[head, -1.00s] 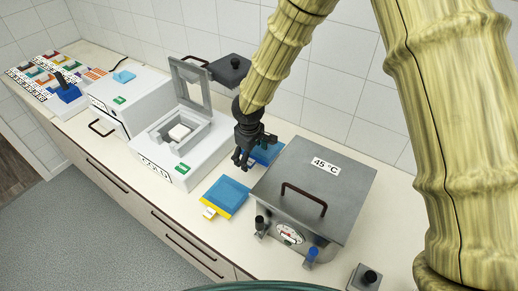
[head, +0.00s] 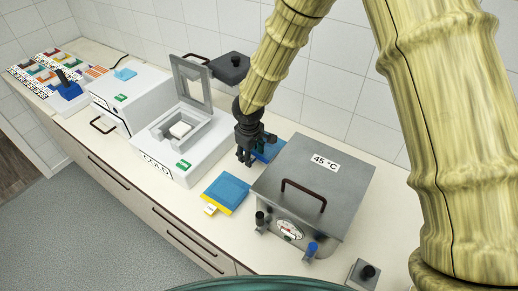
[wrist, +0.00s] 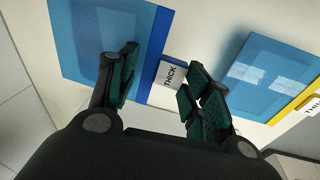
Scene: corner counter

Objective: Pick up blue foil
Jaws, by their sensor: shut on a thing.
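A blue sheet with a dark blue edge strip (wrist: 90,40) and a white tab reading "THICK" (wrist: 172,74) lies at my gripper (wrist: 163,66). The fingers stand on either side of its edge and tab, shut on it; the exact contact is hard to see. In the head view my gripper (head: 245,160) points down, and this blue foil (head: 270,150) shows partly behind it. A second blue sheet with a yellow edge (head: 226,190) lies apart on the counter; it also shows at the right of the wrist view (wrist: 268,75), with a partly cut-off label.
A grey metal box marked "45 °C" (head: 340,190) stands close to the right of my gripper. A white device with a raised lid (head: 190,155) is on the left. Bare counter (head: 200,225) lies in front.

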